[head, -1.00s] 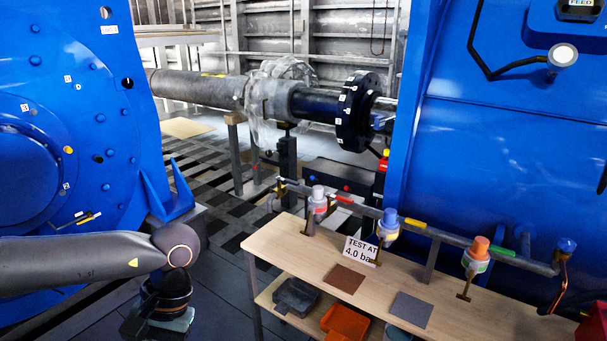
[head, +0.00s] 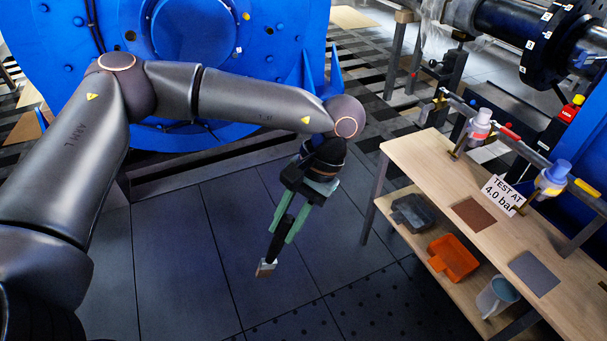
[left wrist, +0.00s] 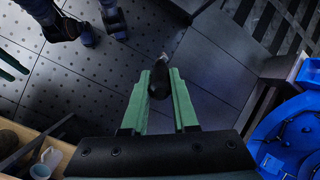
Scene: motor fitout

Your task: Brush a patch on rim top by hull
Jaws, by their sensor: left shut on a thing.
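My left gripper (head: 287,222) has green fingers shut on a brush (head: 266,268) with a black handle and a pale ferrule. The brush hangs bristles down over the open floor, touching nothing but the gripper. In the left wrist view the green fingers (left wrist: 162,92) show with the dark brush handle (left wrist: 160,80) between them. The big blue round casing (head: 70,50) stands at the back left, apart from the brush. I cannot tell which surface is the rim top by the hull. A green strip at the left wrist view's left edge may be my right gripper.
A wooden bench (head: 430,160) stands at right with brown and grey pads and a "TEST AT 4.0 bar" sign (head: 503,195). Its lower shelf holds a grey tray (head: 412,214), an orange tray (head: 453,258) and a cup (head: 497,297). The dark tiled floor beneath the brush is clear.

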